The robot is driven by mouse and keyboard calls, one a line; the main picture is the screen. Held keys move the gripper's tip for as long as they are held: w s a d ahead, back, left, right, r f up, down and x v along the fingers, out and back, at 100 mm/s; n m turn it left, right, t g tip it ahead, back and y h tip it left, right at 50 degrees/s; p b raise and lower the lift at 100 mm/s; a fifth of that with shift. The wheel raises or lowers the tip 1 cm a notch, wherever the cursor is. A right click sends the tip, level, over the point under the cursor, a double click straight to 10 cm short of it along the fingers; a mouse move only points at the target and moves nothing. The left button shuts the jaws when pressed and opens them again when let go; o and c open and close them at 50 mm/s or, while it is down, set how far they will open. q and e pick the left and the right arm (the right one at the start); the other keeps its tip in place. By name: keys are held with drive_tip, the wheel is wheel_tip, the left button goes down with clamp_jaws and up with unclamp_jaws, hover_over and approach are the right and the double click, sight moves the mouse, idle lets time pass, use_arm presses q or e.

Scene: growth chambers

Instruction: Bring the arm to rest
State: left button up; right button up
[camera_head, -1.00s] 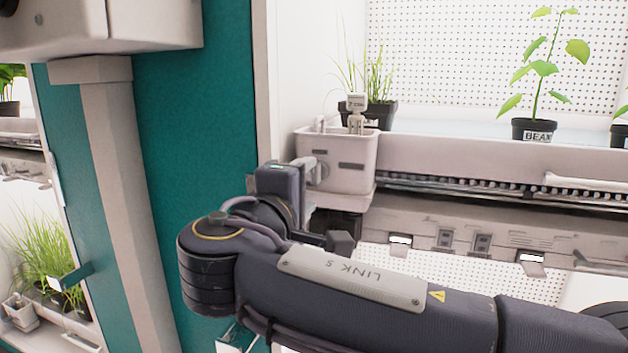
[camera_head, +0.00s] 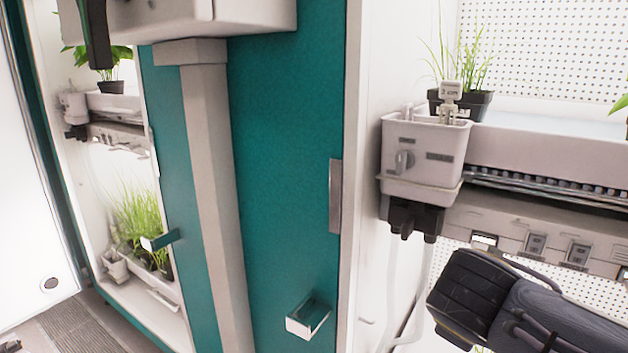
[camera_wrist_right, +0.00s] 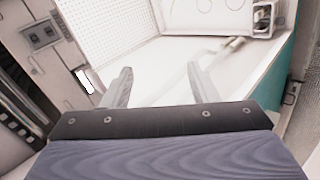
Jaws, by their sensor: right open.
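My right arm shows at the lower right of the head view, in front of the growth chamber's lower shelf; its gripper is not in that view. In the right wrist view my right gripper (camera_wrist_right: 158,88) has its two fingers apart, with nothing between them. Behind the fingers are a white surface and a pale tube or hose. My left gripper shows in neither view.
A white reservoir box (camera_head: 425,155) with a knob hangs at the shelf's left end, with a potted grass plant (camera_head: 462,100) behind it. A teal panel (camera_head: 285,190) with a small handle (camera_head: 308,318) stands left of it. Another chamber with grass (camera_head: 143,225) is further left.

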drive_tip(key=s+d+f+m+g+y, duration=0.2)
drive_tip(key=s+f+m+g+y, duration=0.15)
drive_tip(key=s+f, duration=0.5)
drive_tip(key=s+a+f+m+t+y, duration=0.1)
drive_tip(key=s+a+f+m+y, duration=0.55)
drive_tip(key=s+f, duration=0.2)
wheel_tip(320, 180, up, 20)
drive_tip(key=p, duration=1.8)
drive_tip(key=shift+d+f+m+h+p, duration=0.15)
drive_tip(key=shift+d+m+h+p, duration=0.05)
drive_tip(key=shift+m+h+p, duration=0.1)
drive_tip(key=shift+s, duration=0.1)
